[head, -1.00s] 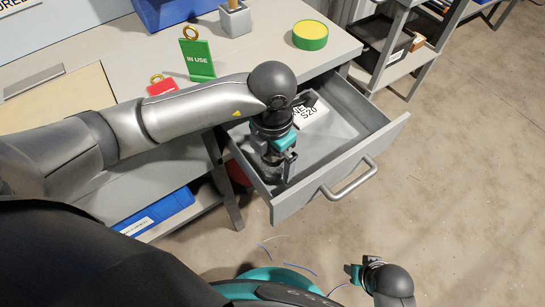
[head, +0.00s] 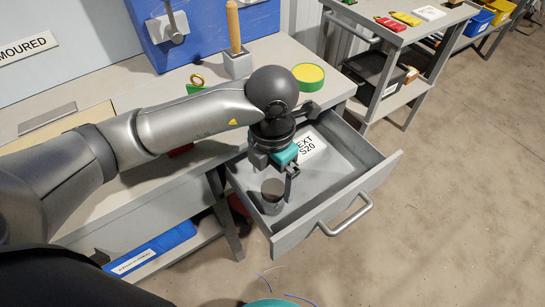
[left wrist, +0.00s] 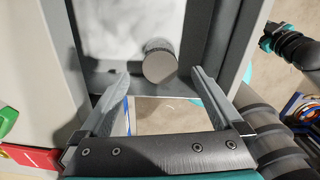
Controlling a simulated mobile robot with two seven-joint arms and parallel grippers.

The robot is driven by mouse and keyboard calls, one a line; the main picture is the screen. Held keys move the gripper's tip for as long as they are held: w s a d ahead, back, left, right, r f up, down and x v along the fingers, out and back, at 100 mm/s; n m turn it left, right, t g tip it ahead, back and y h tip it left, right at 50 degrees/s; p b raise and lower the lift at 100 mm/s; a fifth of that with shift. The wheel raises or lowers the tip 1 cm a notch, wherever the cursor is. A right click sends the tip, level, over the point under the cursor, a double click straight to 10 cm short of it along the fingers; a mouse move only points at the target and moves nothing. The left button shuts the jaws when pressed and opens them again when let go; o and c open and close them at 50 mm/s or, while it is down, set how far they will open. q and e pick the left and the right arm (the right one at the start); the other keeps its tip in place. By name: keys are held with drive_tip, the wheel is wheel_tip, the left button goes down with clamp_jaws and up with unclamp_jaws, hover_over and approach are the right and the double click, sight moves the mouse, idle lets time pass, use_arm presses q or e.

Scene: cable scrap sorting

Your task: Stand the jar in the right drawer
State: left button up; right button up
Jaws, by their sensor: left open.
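The small grey jar (head: 272,207) with a dark round top stands upright in the near left part of the open right drawer (head: 345,217). In the left wrist view the jar (left wrist: 160,64) shows from above, beyond the fingertips. My left gripper (head: 279,179) is open and empty over the drawer, just above the jar and apart from it. Its two fingers (left wrist: 161,80) are spread in the left wrist view. My right gripper (left wrist: 267,41) shows small at the upper right of the left wrist view; its jaws are too unclear to tell.
A white lettered card (head: 311,148) lies at the back of the drawer. The workbench (head: 345,88) carries a green and yellow round tin (head: 308,75) and a grey block with a wooden handle (head: 236,62). A shelf cart (head: 405,85) stands behind right. Floor to the right is clear.

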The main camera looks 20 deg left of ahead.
use_arm(q)
drive_tip(key=shift+r+p, duration=0.65)
drive_tip(key=shift+r, duration=1.55)
use_arm(e)
drive_tip(key=shift+s+d+f, duration=0.9)
drive_tip(key=shift+s+f, duration=0.1)
drive_tip(key=shift+s, duration=0.05)
